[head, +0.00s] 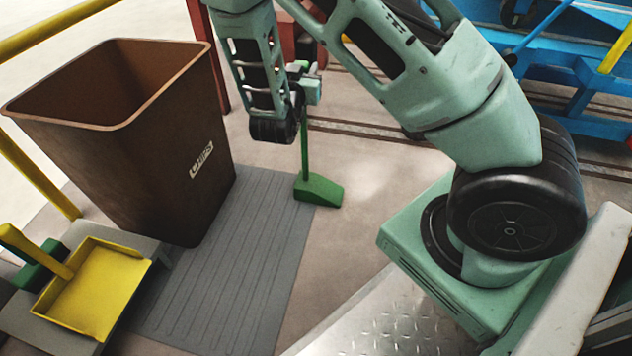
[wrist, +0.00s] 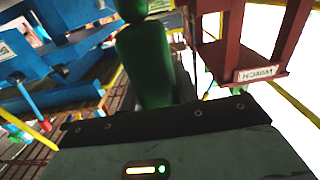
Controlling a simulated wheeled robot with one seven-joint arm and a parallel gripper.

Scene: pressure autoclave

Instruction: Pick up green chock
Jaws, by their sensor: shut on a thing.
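The green chock (head: 318,190) is a wedge with a thin upright green handle. My gripper (head: 306,88) is shut on the upper part of the handle, at the top middle of the head view. The wedge hangs below it, over the right edge of the grey mat; I cannot tell whether it touches the floor. In the wrist view the green chock (wrist: 146,65) shows as a dark green shape at the top middle, beyond the dark gripper body. The fingertips are partly hidden by the arm in the head view.
A tall brown bin (head: 150,140) stands left on the ribbed grey mat (head: 235,260). Blue machinery (head: 580,110) is at upper right. A red-brown frame with a winch label (wrist: 262,73) is near.

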